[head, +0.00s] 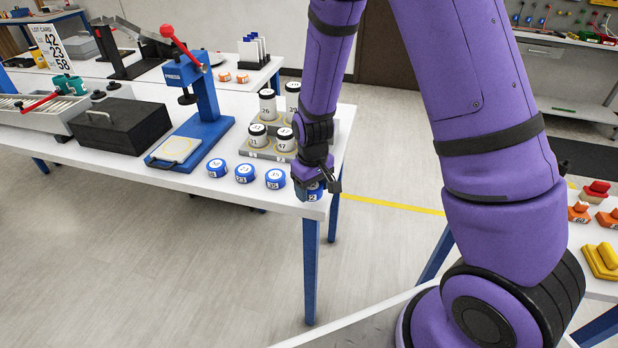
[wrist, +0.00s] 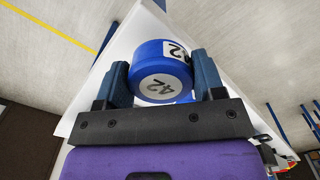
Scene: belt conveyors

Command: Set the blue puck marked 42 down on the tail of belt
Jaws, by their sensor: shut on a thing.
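The blue puck marked 42 (wrist: 160,75) is between the two fingers of my gripper (wrist: 167,82) in the wrist view, with its number on the top face and on its side. My gripper is shut on it. In the head view my gripper (head: 318,183) is at the table's right front corner, and the puck (head: 314,193) is mostly hidden behind the fingers. I cannot tell whether the puck touches the table top. No belt can be made out clearly in either view.
Three more blue pucks (head: 245,173) stand in a row left of my gripper. White-and-black jars (head: 285,140) stand on a grey stepped rack behind. A blue press (head: 200,105), a black box (head: 120,125) and a lot card (head: 50,45) are farther left. Orange and yellow pieces (head: 600,262) lie on a right-hand table.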

